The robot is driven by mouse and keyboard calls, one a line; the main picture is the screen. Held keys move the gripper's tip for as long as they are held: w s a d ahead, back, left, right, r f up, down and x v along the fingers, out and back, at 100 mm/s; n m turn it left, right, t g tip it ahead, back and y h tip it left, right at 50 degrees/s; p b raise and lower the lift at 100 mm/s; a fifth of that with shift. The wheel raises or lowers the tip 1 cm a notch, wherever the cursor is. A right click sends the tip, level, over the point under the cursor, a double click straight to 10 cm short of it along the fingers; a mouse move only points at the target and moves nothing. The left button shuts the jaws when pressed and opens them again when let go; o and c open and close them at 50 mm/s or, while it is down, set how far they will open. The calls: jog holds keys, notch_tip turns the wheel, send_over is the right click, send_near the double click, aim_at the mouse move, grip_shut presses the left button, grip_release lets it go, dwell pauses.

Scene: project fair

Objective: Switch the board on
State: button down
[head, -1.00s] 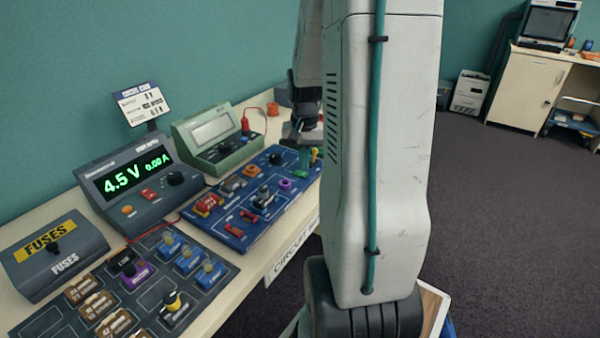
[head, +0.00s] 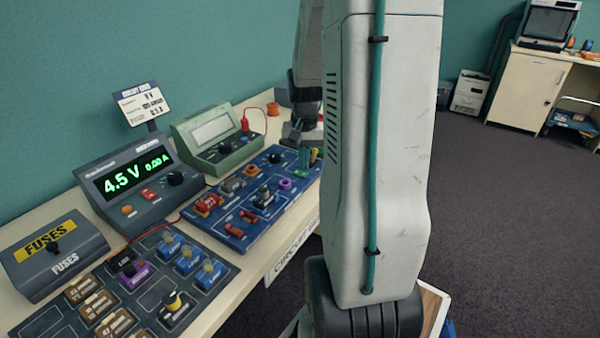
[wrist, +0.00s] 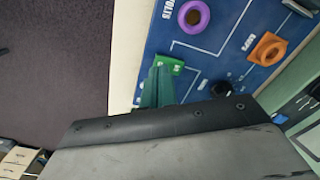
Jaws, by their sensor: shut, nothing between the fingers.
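The blue circuit board (head: 228,212) lies on the long bench at left, with coloured parts on it. Its far right end also shows in the wrist view (wrist: 215,70). A green part with white marks (wrist: 172,65) sits near the board's edge. My gripper (wrist: 158,72) has its teal fingers together, empty, right over this green part and hiding some of it. I cannot tell whether they touch. In the head view my gripper (head: 304,152) is small at the board's far end, partly behind my arm. The power supply display (head: 137,178) reads 4.5 V and 0.00 A.
A purple ring part (wrist: 194,17), an orange part (wrist: 268,49) and a black knob (wrist: 221,88) stand near my fingers. A green meter (head: 217,142) stands behind the board. A dark parts tray (head: 215,290) and a fuses box (head: 55,255) are nearer. Open floor lies right.

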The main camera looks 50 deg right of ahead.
aim_at(304, 173)
jog(key=shift+f, duration=0.95)
dwell(0.3)
jog(key=shift+r, duration=3.55)
jog(key=s+a+r+n, duration=0.3)
jog(key=s+a, duration=0.1)
jog(key=a, duration=0.6)
jog(key=s+a+r+n+t, duration=0.1)
jog(key=s+a+r+n, duration=0.2)
jog(key=a, duration=0.7)
jog(key=s+a+r+n, duration=0.3)
jog(key=s+a+n, duration=0.2)
jog(key=a, duration=0.5)
jog(key=shift+s+a, duration=0.25)
jog(key=shift+s, duration=0.1)
